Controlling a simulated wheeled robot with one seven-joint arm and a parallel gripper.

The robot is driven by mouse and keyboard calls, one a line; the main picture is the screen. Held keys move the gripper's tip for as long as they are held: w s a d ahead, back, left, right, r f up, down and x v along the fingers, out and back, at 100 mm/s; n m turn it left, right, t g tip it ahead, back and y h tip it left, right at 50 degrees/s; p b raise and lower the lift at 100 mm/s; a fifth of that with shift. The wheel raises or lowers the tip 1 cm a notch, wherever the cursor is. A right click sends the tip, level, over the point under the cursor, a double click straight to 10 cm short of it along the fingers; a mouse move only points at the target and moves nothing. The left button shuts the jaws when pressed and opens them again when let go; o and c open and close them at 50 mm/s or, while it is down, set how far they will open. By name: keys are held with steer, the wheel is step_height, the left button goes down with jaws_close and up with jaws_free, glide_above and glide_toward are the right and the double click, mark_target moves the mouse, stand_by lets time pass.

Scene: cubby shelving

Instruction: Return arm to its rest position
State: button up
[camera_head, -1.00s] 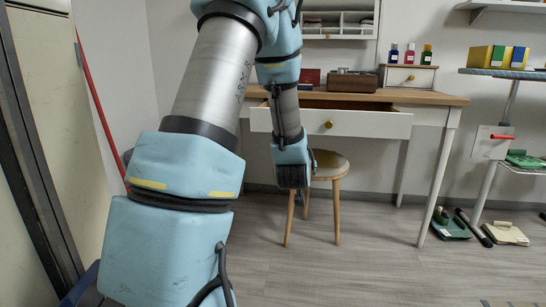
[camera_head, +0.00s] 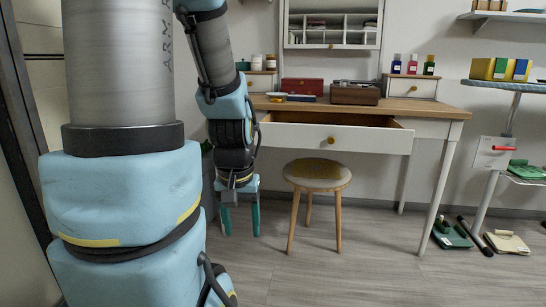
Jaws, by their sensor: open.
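My gripper (camera_head: 241,221) hangs pointing down at the end of my blue and grey arm, left of a round wooden stool. Its two teal fingers are apart, and nothing shows between them. The fingers are above the floor, in front of the left part of a wooden desk (camera_head: 433,108). My large arm links fill the left side of the view and hide what is behind them.
The desk drawer (camera_head: 375,140) is pulled open. The round stool (camera_head: 318,176) stands below it, close to my gripper's right. A shelf rack (camera_head: 510,86) stands at the right. Several items lie on the floor there; the middle floor is clear.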

step_height(320, 180, up, 34)
steer(key=p, duration=3.2)
steer(key=shift+f, duration=0.25)
